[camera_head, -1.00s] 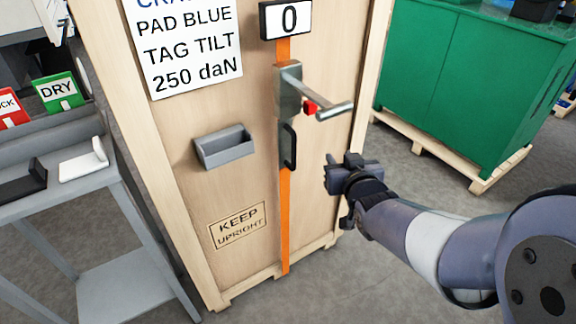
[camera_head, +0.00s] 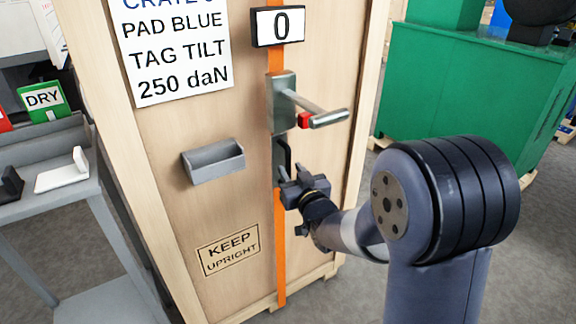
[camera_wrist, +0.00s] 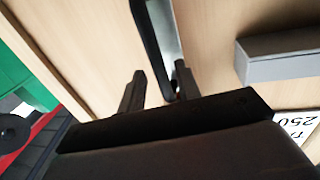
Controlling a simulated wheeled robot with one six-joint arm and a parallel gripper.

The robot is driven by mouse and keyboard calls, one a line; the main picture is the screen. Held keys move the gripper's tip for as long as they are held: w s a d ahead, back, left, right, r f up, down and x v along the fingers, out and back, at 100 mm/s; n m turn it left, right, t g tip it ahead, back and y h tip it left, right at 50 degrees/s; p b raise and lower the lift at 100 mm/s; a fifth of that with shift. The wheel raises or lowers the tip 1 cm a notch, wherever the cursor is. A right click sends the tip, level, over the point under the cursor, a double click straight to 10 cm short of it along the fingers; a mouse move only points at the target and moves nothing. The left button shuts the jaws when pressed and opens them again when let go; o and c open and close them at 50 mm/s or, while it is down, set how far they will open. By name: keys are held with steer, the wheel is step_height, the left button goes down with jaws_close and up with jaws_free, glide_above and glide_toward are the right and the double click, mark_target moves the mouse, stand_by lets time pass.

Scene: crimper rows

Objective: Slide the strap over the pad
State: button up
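The orange strap (camera_head: 280,240) runs vertically down the face of the wooden crate (camera_head: 170,120). A grey ratchet tensioner (camera_head: 283,105) with a lever handle (camera_head: 318,112) and a red part (camera_head: 304,120) sits on the strap's upper part. Below it is a black pull handle (camera_head: 286,157) on a grey plate, which also shows in the wrist view (camera_wrist: 152,45). My gripper (camera_head: 287,185) is at the lower end of this handle. In the wrist view my gripper's fingers (camera_wrist: 157,85) are apart, with the handle's end near the gap; contact cannot be told. I cannot identify the pad with certainty.
A grey bin (camera_head: 214,162) is fixed to the crate left of the strap. A display reading 0 (camera_head: 280,27) sits above the tensioner. A grey side table (camera_head: 60,200) holds a white corner piece (camera_head: 65,172) and a black one (camera_head: 10,185). Green cabinet (camera_head: 460,90) stands right.

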mark_target(289, 168)
steer(key=shift+x, duration=1.5)
jaws_close()
